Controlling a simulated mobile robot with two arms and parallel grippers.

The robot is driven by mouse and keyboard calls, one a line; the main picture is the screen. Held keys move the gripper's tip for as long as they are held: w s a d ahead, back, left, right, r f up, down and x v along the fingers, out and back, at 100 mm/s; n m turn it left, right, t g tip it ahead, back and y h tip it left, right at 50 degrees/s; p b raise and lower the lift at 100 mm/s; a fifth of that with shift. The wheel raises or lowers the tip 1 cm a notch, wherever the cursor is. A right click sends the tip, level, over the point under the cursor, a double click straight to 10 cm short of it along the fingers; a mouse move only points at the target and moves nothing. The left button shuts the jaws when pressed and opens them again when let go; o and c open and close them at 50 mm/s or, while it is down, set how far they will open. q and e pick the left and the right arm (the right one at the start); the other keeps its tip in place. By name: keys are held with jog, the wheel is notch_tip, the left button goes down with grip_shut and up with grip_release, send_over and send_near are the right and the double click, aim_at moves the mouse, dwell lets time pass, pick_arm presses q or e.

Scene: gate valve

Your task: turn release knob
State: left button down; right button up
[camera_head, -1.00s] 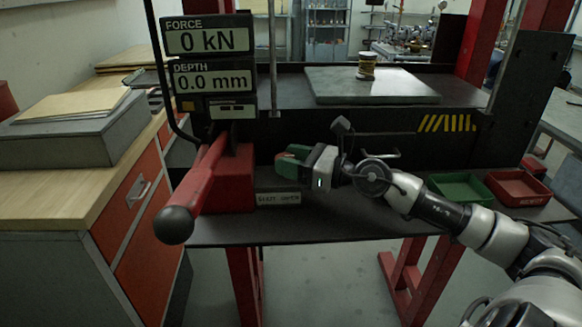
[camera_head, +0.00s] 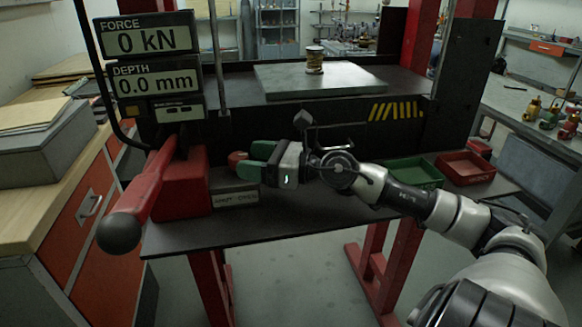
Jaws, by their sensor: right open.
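The release knob (camera_head: 236,159) is a small round red knob on the right side of the red pump block (camera_head: 184,186). My right gripper (camera_head: 252,162), with green fingers, points left at the knob from the right. Its fingers are open, with their tips close around or beside the knob; I cannot tell whether they touch it. They hide part of the knob. A long red lever (camera_head: 140,200) with a black ball end rises from the block. My left gripper is not in view.
The press displays (camera_head: 155,65) read 0 kN and 0.0 mm. A spool (camera_head: 314,60) stands on the grey plate (camera_head: 350,84). A green tray (camera_head: 410,173) and a red tray (camera_head: 465,166) sit right of my wrist. A wooden-topped cabinet (camera_head: 75,190) stands at left.

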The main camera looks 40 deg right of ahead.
jog(key=shift+b+v, duration=0.6)
jog(key=shift+v, duration=3.75)
